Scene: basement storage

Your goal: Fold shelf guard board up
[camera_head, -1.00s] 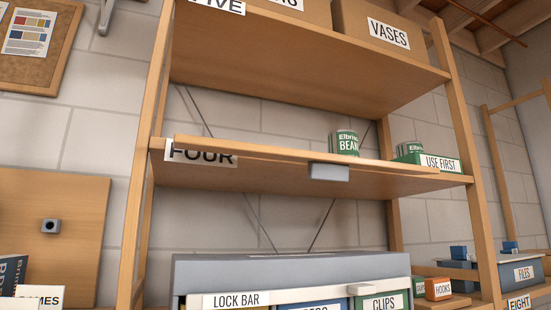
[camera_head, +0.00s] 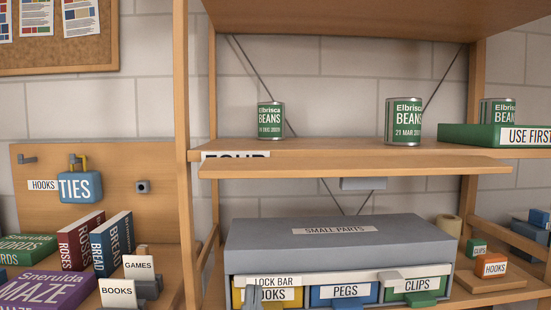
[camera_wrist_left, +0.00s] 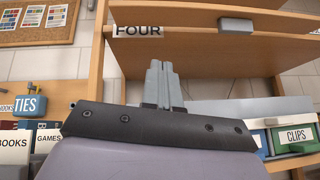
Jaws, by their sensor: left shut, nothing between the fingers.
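The guard board (camera_head: 350,163) is a long plain wooden board along the front of the shelf labelled FOUR. It sticks out toward me just below the shelf's front edge, folded down and looking nearly flat, and covers part of the FOUR label. A grey block (camera_head: 363,183) shows under it; board (camera_wrist_left: 200,47) and block (camera_wrist_left: 235,25) also show in the left wrist view. My left gripper (camera_head: 253,288) is shut and empty, low in front of the LOCK BAR label, below the board and apart from it. Its fingers (camera_wrist_left: 160,72) point up in the left wrist view. My right gripper is out of view.
Green bean cans (camera_head: 270,120) and a green USE FIRST tray (camera_head: 480,136) stand on the shelf behind the board. Below is a grey SMALL PARTS cabinet (camera_head: 340,248) with labelled drawers. A wooden upright (camera_head: 181,130) stands left of the board. Books (camera_head: 110,243) lie left.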

